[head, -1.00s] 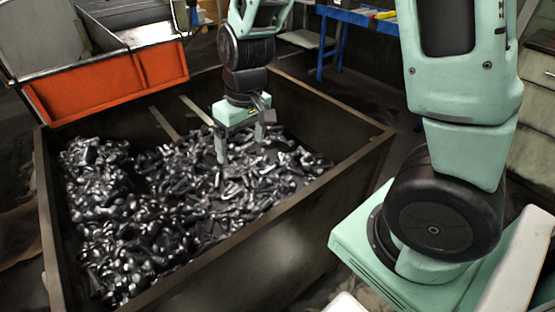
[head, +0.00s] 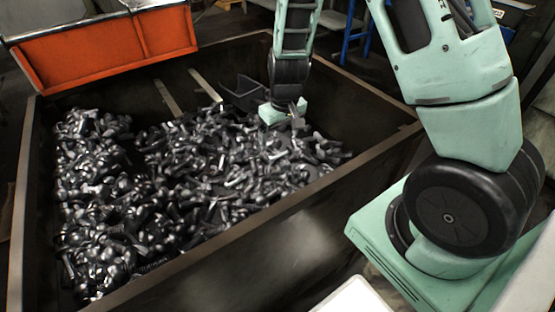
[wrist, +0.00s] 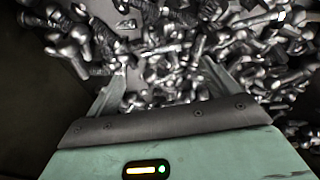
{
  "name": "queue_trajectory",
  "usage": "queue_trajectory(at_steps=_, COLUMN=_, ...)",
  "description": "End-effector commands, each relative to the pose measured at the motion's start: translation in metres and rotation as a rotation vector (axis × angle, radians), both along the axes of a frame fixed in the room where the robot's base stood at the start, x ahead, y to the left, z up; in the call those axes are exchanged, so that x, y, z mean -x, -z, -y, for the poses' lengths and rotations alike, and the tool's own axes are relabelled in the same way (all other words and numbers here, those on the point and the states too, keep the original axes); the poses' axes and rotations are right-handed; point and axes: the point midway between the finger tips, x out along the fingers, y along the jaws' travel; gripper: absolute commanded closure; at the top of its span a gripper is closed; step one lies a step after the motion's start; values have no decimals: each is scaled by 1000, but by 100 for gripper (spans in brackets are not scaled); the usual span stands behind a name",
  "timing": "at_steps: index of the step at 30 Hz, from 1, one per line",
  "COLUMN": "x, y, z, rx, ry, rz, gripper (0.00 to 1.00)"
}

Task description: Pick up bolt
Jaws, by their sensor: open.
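Many loose metal bolts (head: 190,170) lie heaped in a large dark bin; they also fill the upper part of the wrist view (wrist: 160,45). My gripper (wrist: 160,80) is open, with its two fingers spread and pointing into the heap. Bolts show between and around the fingers, and the fingertips are partly lost among them. In the head view my gripper's pale green body sits low over the right back part of the heap, and its fingers are hidden there. I cannot tell whether any bolt touches a finger.
The bin's dark walls (head: 330,185) stand close around the heap, with the back right corner near my arm. Metal strips (head: 168,97) lean at the back wall. An orange container (head: 110,48) stands behind the bin at the left. A blue-legged table (head: 350,30) is behind.

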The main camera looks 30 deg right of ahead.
Motion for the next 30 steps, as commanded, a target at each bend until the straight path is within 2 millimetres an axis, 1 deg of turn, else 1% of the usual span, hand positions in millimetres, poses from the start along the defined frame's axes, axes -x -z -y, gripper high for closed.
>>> queue_trajectory(at_steps=1, x=0, y=6, z=0, rx=0, ry=0, rz=-1, gripper=13)
queue_trajectory(at_steps=8, x=-1, y=18, z=0, rx=-1, ry=1, rz=-1, gripper=13)
queue_trajectory(at_steps=11, x=0, y=31, z=0, rx=-1, ry=1, rz=-3, gripper=13)
queue_trajectory(at_steps=15, x=-1, y=53, z=-1, rx=-1, ry=0, rz=-3, gripper=13)
queue_trajectory(at_steps=18, x=-3, y=62, z=0, rx=0, ry=2, rz=-1, gripper=13)
queue_trajectory(at_steps=25, x=-4, y=62, z=-1, rx=-1, ry=0, rz=0, gripper=13)
queue_trajectory(at_steps=26, x=-4, y=62, z=-1, rx=-1, ry=0, rz=0, gripper=21)
queue_trajectory(at_steps=27, x=-4, y=62, z=-1, rx=-1, ry=0, rz=0, gripper=32)
queue_trajectory(at_steps=29, x=-4, y=62, z=-1, rx=-1, ry=0, rz=0, gripper=49)
queue_trajectory(at_steps=30, x=-4, y=62, z=-1, rx=-1, ry=0, rz=0, gripper=60)
